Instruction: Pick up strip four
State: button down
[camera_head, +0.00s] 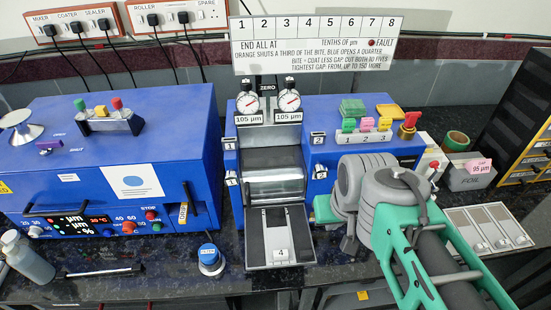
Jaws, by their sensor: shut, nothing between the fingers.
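A small label reading 4 (281,252) sits on the tray. The strip's exact edges are too small to tell from the tray's dark slots. My gripper (350,244) is low to the right of the tray, apart from it, partly hidden under my grey wrist. It looks shut and empty.
The blue roller machine (375,154) stands behind the tray, with two dials above. A blue coater (110,160) is at left. A blue round knob (209,258) stands left of the tray. A foil box (468,172) and a panel (488,228) are at right.

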aim_at(278, 239)
jog(key=k, duration=0.5)
jog(key=z, duration=2.25)
jog(key=k, duration=1.7)
jog(key=u, duration=2.3)
jog(key=i, duration=0.5)
